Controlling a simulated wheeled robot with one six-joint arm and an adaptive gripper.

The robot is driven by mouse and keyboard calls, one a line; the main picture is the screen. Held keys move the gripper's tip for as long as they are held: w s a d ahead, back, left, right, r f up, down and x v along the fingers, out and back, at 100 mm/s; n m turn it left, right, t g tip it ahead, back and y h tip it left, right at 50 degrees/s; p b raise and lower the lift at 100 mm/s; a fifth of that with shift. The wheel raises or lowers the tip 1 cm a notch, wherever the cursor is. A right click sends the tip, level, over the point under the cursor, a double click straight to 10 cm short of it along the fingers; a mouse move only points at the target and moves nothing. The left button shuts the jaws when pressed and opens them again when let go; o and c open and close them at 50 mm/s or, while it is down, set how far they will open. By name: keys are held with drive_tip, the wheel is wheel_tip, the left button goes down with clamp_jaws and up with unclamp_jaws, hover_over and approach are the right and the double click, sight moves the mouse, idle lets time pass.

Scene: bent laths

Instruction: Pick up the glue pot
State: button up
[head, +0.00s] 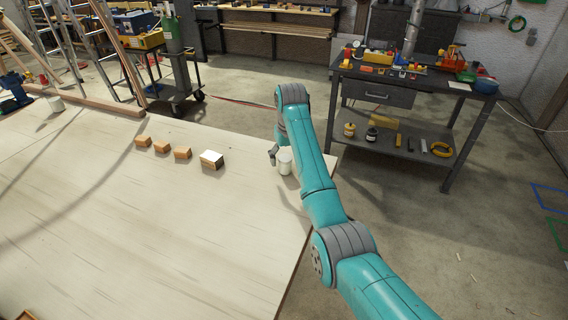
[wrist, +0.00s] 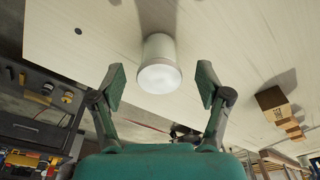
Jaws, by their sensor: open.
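A plain white cylindrical pot (head: 285,161) stands on the pale table near its right edge, partly beside my arm; I take it for the glue pot, though no label shows. In the wrist view the pot (wrist: 160,62) lies ahead between my two fingers, with a gap on each side. My gripper (wrist: 161,86) is open and empty, and neither finger visibly touches the pot. In the head view my gripper (head: 275,156) is at the pot, mostly hidden by my arm.
Several wooden blocks (head: 183,153) stand in a row left of the pot, the nearest one (head: 212,160) white-topped. The table's front (head: 170,240) is clear. A dark workbench (head: 415,85) with tools stands at right.

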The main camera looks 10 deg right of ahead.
sight(286, 158)
drive_tip(key=f, duration=0.3)
drive_tip(key=shift+w+f, duration=0.25)
drive_tip(key=shift+w, duration=0.15)
drive_tip(key=c, duration=1.2)
drive_tip(key=shift+r, duration=0.1)
